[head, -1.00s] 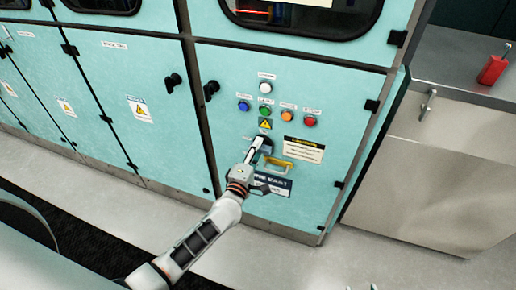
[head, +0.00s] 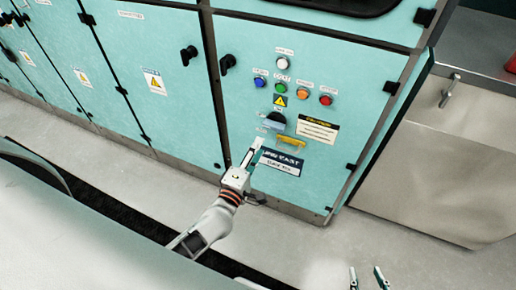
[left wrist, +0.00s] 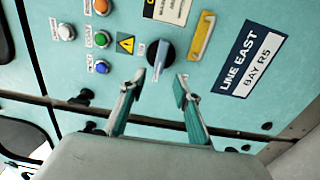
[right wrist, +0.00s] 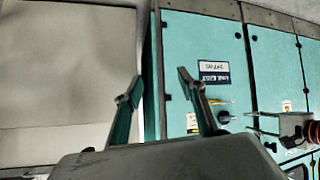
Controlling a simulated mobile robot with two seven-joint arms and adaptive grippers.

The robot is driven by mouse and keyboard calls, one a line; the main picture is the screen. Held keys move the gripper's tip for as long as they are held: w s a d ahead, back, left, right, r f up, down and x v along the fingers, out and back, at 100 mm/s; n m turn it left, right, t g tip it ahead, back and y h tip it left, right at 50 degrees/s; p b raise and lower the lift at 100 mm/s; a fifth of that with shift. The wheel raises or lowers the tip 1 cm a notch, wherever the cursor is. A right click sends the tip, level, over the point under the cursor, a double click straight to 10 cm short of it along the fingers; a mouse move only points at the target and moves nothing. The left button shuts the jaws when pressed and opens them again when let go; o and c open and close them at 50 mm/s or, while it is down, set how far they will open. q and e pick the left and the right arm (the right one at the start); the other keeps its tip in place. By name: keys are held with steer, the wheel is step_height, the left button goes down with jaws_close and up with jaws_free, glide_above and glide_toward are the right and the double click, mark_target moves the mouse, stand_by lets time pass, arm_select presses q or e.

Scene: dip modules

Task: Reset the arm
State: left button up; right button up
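My left gripper (head: 250,160) is in front of the teal control panel, below and left of a dark rotary knob (head: 277,122). In the left wrist view my left gripper (left wrist: 157,85) has its fingers spread apart with nothing between them, and the knob (left wrist: 160,56) lies just beyond the fingertips. My right gripper (head: 367,278) shows only its fingertips at the bottom edge of the head view. In the right wrist view my right gripper (right wrist: 157,85) is open and empty, facing the cabinet and a beige surface.
The panel carries several coloured buttons (head: 279,88), a yellow handle (head: 291,143) and a LINE EAST label (head: 281,162). Teal cabinets (head: 130,70) run off to the left. A metal counter (head: 450,150) stands at the right. The pale floor (head: 330,235) in front is clear.

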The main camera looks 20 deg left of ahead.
arm_select(q)
steer(key=s+d+f+m+g+h+p, duration=0.1)
steer(key=s+d+f+m+g+h, duration=0.3)
steer(key=s+m, duration=0.75)
steer(key=s+a+f+m+g+y, duration=0.2)
steer(key=s+a+f+m+g, duration=0.1)
steer(key=s+f+m, duration=0.4)
steer(key=s+m, duration=0.2)
steer(key=m, duration=0.1)
steer(key=shift+s+a+f+m+p, duration=0.15)
steer(key=shift+s+f+m+p, duration=0.05)
steer(key=shift+s+m+p, duration=0.2)
steer(key=shift+c, duration=0.4)
